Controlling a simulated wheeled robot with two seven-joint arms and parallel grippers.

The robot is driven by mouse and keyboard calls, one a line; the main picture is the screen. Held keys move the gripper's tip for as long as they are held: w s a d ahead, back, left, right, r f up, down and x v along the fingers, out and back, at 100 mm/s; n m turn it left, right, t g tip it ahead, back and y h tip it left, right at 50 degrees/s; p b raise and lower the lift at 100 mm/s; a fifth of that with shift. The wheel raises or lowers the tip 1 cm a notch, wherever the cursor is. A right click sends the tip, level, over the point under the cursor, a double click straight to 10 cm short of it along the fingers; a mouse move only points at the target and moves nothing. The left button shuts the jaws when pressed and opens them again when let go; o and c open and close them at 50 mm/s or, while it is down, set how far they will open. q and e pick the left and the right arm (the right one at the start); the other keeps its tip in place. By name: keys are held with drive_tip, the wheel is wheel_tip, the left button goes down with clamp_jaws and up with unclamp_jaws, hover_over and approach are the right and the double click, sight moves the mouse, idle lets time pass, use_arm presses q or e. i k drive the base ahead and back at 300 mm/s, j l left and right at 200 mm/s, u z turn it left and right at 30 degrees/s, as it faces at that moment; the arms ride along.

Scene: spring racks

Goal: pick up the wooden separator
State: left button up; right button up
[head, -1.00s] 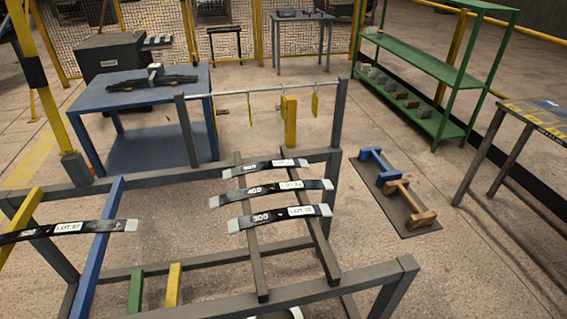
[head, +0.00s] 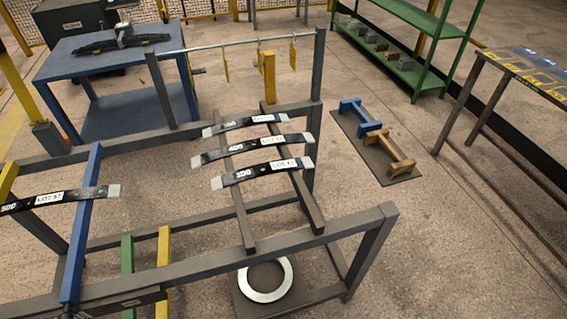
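The wooden separator (head: 391,152) is a brown piece with a bar between two raised ends. It lies on a dark mat (head: 402,180) on the floor, right of the rack, in the head view. A blue piece of similar shape (head: 361,115) lies just behind it on the same mat. Neither of my grippers shows in the head view, and nothing is seen touching the separator.
A grey rack (head: 345,226) with several dark leaf springs (head: 265,171) stands in front. A ring (head: 265,294) lies low beneath it. Green shelves (head: 420,80) stand behind, a table (head: 530,75) at right, a blue table (head: 70,70) at left.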

sight(399, 165)
drive_tip(key=l+u, duration=0.25)
drive_tip(key=l, duration=0.3)
drive_tip(key=l+u, duration=0.25)
drive_tip(key=l, duration=0.25)
drive_tip(key=l+u, duration=0.2)
drive_tip(key=l, duration=0.35)
drive_tip(key=k+l+u, duration=0.25)
drive_tip(key=l, duration=0.25)
drive_tip(key=i, duration=0.1)
